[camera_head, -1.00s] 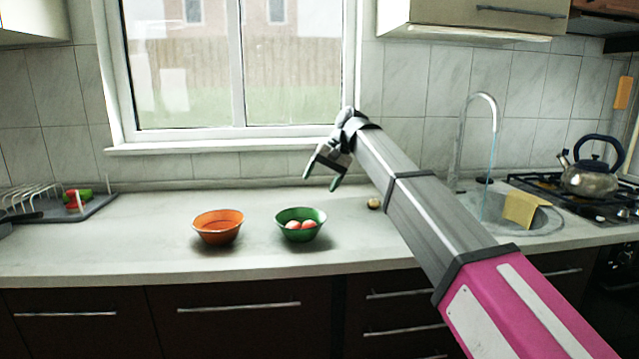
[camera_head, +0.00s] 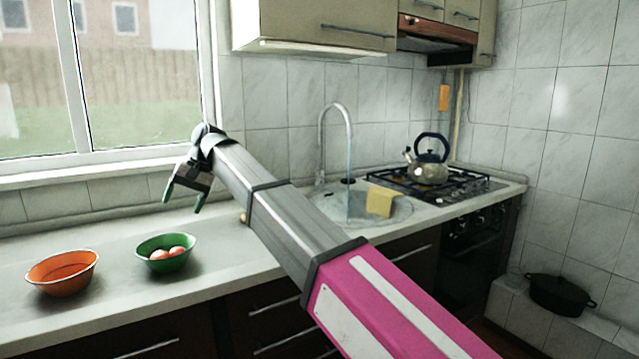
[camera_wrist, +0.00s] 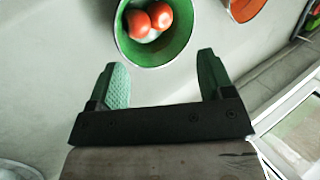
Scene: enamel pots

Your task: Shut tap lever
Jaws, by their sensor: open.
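The tap (camera_head: 322,145) is a tall curved metal spout at the back of the sink, with a thin bluish stream of water (camera_head: 349,165) falling from it. I cannot make out its lever clearly. The round sink (camera_head: 395,212) sits in the worktop below, partly behind my arm. My gripper (camera_head: 183,202) is open and empty, held above the worktop well to the left of the tap. In the wrist view, its two green fingertips (camera_wrist: 162,80) are spread apart, with nothing between them.
A green bowl (camera_head: 185,263) holding red and pale round items and an orange bowl (camera_head: 62,284) stand left. A yellow cloth (camera_head: 381,201) hangs at the sink. A kettle (camera_head: 430,172) stands on the hob (camera_head: 455,187). A black pot (camera_head: 560,294) sits lower right.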

